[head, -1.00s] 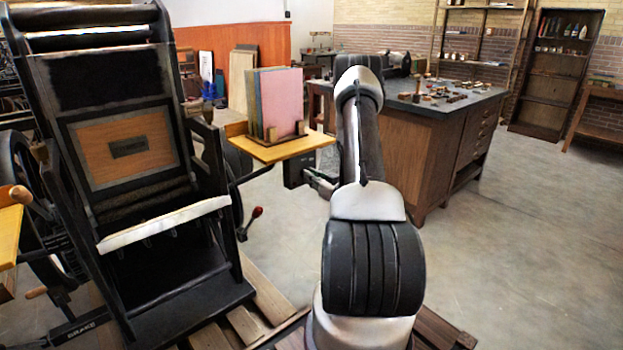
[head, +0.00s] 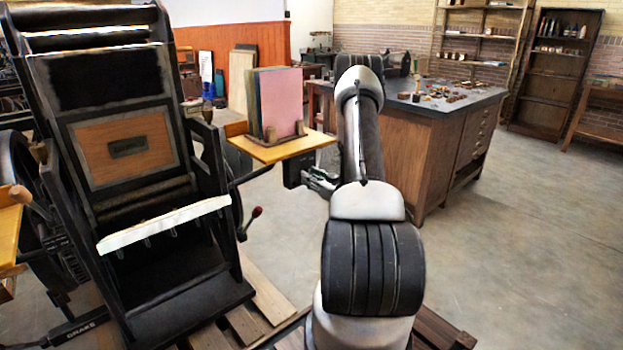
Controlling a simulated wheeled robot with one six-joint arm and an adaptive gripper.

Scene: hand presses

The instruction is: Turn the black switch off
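A small black box (head: 294,172) hangs below the right end of the yellow wooden tray, beside the large black press (head: 130,240). It may be the black switch, but its switch part is too small and partly covered to make out. My gripper (head: 312,181) is at the right side of this box, low behind my arm. It is close to the box; I cannot tell whether they touch. My arm hides part of the gripper, and its finger opening is not clear. No on or off marking can be read.
The yellow tray (head: 262,152) holds upright pink and grey boards just above the box. A red-knobbed lever (head: 256,212) sticks out from the press below. A cluttered workbench (head: 425,150) stands right of my arm. The floor at right is clear.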

